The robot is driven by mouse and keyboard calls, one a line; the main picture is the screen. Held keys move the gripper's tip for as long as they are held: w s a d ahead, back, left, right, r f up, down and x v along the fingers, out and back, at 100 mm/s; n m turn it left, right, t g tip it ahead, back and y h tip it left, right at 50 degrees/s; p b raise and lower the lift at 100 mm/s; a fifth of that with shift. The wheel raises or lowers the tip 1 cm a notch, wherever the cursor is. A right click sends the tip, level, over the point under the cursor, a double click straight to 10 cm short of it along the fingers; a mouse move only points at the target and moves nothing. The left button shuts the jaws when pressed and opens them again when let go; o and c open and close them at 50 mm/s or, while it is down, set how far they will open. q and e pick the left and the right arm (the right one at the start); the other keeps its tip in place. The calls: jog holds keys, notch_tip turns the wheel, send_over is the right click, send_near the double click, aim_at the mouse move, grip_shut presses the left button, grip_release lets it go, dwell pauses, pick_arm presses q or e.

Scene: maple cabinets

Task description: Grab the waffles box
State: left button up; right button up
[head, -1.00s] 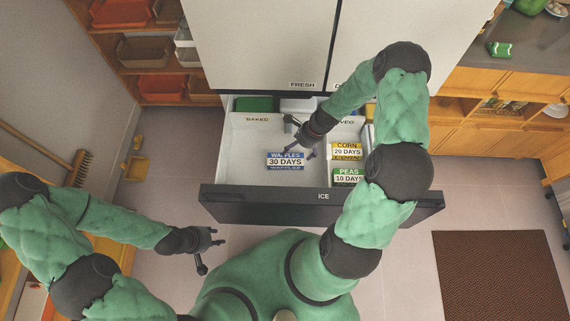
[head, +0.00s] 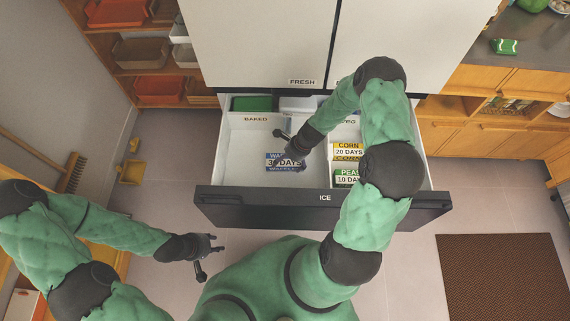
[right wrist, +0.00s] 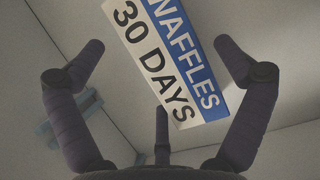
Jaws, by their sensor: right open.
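The waffles box (head: 285,168), blue and white with "30 DAYS" on it, lies in the left, "BAKED" compartment of the open freezer drawer (head: 230,205). My right gripper (head: 283,150) is over the box and hides part of its label. In the right wrist view the box (right wrist: 168,62) shows between the spread fingers of the open gripper (right wrist: 162,62), towards the top. Nothing is held. Whether a finger touches the box cannot be told. My left gripper (head: 212,258) is empty, outside the drawer at lower left, its fingers apart.
A divider separates the right compartment, which holds a corn box (head: 348,150) and a peas box (head: 346,177). A green item (head: 252,103) is at the drawer's back left. Drawer walls surround the waffles box; bare drawer floor lies left of it.

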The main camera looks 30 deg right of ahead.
jog(key=shift+x, duration=0.95)
jog(key=shift+r, duration=0.1)
jog(key=c, duration=1.3)
